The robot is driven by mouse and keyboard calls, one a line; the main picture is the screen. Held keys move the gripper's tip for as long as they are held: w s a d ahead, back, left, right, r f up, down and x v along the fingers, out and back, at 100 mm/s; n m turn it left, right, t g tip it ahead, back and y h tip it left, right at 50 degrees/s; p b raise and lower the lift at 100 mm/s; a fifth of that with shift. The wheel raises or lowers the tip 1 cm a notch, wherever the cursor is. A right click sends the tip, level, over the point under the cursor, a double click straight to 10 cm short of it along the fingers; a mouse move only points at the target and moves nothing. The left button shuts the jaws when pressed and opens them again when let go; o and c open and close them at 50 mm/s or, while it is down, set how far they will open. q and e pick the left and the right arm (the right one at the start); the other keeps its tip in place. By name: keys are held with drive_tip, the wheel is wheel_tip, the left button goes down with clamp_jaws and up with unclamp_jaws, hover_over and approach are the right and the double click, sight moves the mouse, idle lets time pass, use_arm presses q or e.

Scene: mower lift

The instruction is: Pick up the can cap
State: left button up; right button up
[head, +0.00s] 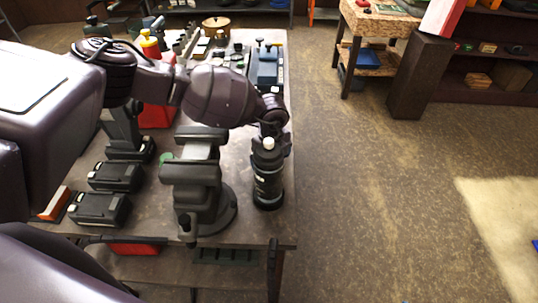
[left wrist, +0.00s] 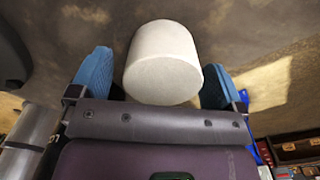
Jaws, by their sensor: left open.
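The white can cap (head: 268,143) shows in the head view at the top of a dark can (head: 268,187), which stands upright near the workbench's right edge. In the left wrist view the cap (left wrist: 163,62) is a large pale cylinder between my gripper's two blue finger pads. My left gripper (left wrist: 158,78) is open, with a visible gap between the cap and each pad. In the head view my left gripper (head: 270,132) is at the cap, and its fingers are hard to make out against the dark can. My right gripper is not in view.
A grey vise (head: 197,180) stands on the workbench (head: 235,225) just left of the can. Two black battery packs (head: 100,208) lie farther left. A blue-grey tool case (head: 266,68) is at the back right. Open floor (head: 380,190) lies right of the bench.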

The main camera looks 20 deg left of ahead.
use_arm(q)
drive_tip(key=c, duration=1)
drive_tip(key=shift+r, duration=0.1)
